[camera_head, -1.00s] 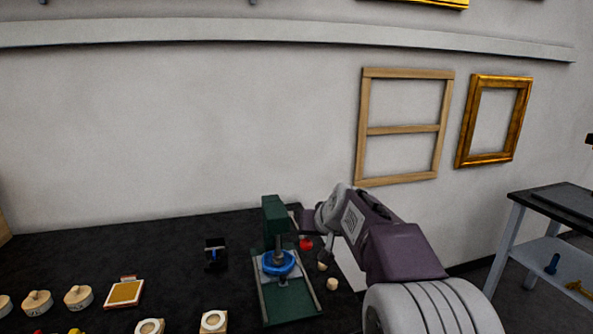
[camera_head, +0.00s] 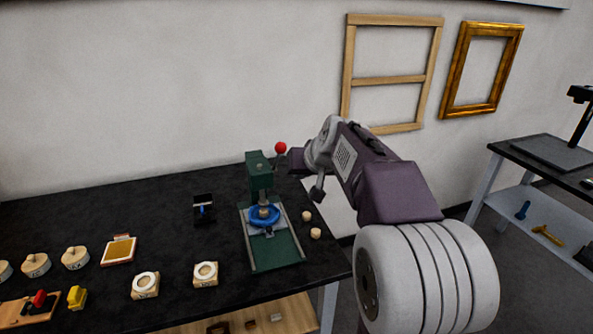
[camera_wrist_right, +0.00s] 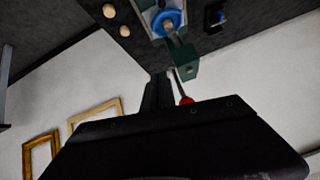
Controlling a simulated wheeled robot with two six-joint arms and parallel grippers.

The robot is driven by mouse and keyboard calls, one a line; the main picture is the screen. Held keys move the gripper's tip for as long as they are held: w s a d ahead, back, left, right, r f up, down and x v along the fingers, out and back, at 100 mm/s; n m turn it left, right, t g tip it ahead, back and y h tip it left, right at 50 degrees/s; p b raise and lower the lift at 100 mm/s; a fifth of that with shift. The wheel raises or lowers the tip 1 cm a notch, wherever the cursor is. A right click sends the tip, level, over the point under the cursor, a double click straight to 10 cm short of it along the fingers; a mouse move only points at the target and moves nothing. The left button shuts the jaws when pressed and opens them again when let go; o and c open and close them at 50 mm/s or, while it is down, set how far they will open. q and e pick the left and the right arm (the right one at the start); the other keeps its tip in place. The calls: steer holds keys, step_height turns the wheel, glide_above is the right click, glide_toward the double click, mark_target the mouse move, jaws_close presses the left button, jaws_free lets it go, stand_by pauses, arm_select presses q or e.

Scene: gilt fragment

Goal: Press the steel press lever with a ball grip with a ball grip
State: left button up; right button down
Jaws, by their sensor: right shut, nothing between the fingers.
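The green press (camera_head: 260,178) stands on the dark table, with a blue ring (camera_head: 264,216) under its ram. Its steel lever ends in a red ball grip (camera_head: 281,148), which stands above the press head at its right side. My right gripper (camera_head: 291,160) is shut and empty, just right of and below the ball; I cannot tell if they touch. In the wrist view the red ball (camera_wrist_right: 186,101) and lever rod (camera_wrist_right: 178,78) show beside my dark fingers (camera_wrist_right: 155,94), and the ball is partly hidden by the gripper body. My left gripper is out of view.
Two small wooden knobs (camera_head: 311,225) lie right of the press. Round wooden pieces, a framed gold pad (camera_head: 119,250) and a small black stand (camera_head: 204,209) are to its left. The wall rises behind; another table (camera_head: 540,152) stands at right.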

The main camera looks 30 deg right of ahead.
steer(key=v, duration=0.6)
steer(key=shift+s+a+f, duration=0.25)
steer(key=shift+s+f, duration=0.1)
steer(key=shift+s, duration=0.05)
steer(key=a+f+n+g+y+p, duration=0.2)
steer(key=a+f+n+g+y, duration=0.15)
steer(key=a+f, duration=0.95)
steer(key=s+a+f+g+h, duration=0.1)
steer(key=s+f+g, duration=0.3)
steer(key=s+f, duration=0.9)
step_height(320, 180, down, 2)
steer(key=shift+s+a+f+n+h+p, duration=0.15)
steer(key=shift+s+a+n+h+p, duration=0.25)
steer(key=shift+a, duration=0.25)
